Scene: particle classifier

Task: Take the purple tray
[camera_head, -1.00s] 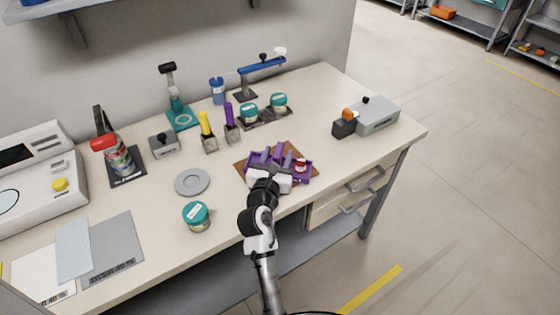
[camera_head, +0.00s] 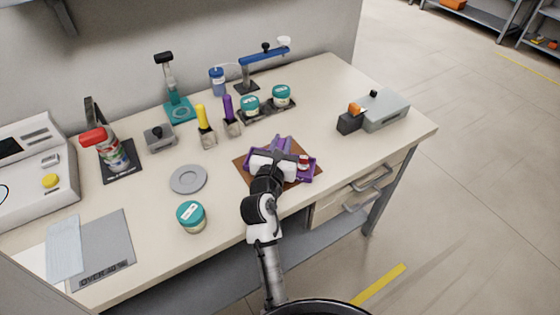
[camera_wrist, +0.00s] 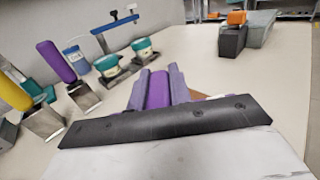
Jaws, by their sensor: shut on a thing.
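The purple tray (camera_head: 308,172) lies over a brown mat (camera_head: 243,169) near the table's front edge in the head view. A small red-and-white item (camera_head: 303,161) sits at its right side. My gripper (camera_head: 272,163) reaches over the tray from the front and is shut on a part of it. The gripper's body hides the tray's middle and left. In the wrist view, purple parts of the tray (camera_wrist: 158,90) stick out beyond my gripper's dark edge.
Behind stand purple-handled (camera_head: 228,108) and yellow-handled (camera_head: 202,118) tools in holders and teal-lidded jars (camera_head: 281,96). Another jar (camera_head: 192,216) and a grey disc (camera_head: 188,179) are to the left. A grey box (camera_head: 386,110) stands at the right.

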